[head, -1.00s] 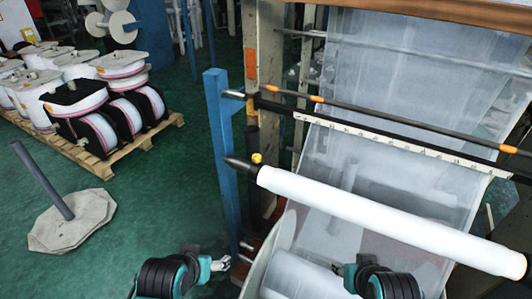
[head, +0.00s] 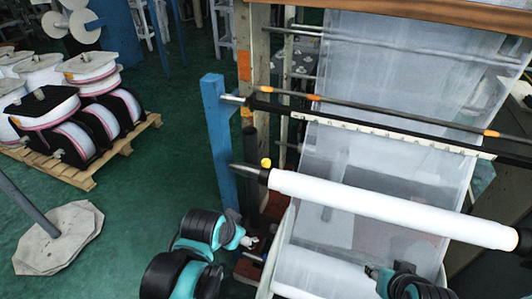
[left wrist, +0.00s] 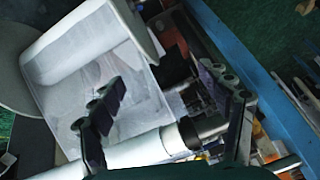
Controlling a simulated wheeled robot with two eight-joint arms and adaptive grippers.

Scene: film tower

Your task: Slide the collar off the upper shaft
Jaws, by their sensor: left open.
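A blue post (head: 220,140) stands just left of the shaft tip. A black bar (head: 350,131) crosses above the roll, and translucent film (head: 390,165) hangs behind. A pallet (head: 105,165) with spools and an octagonal base with a pole (head: 60,240) stand left. Green floor lies between.

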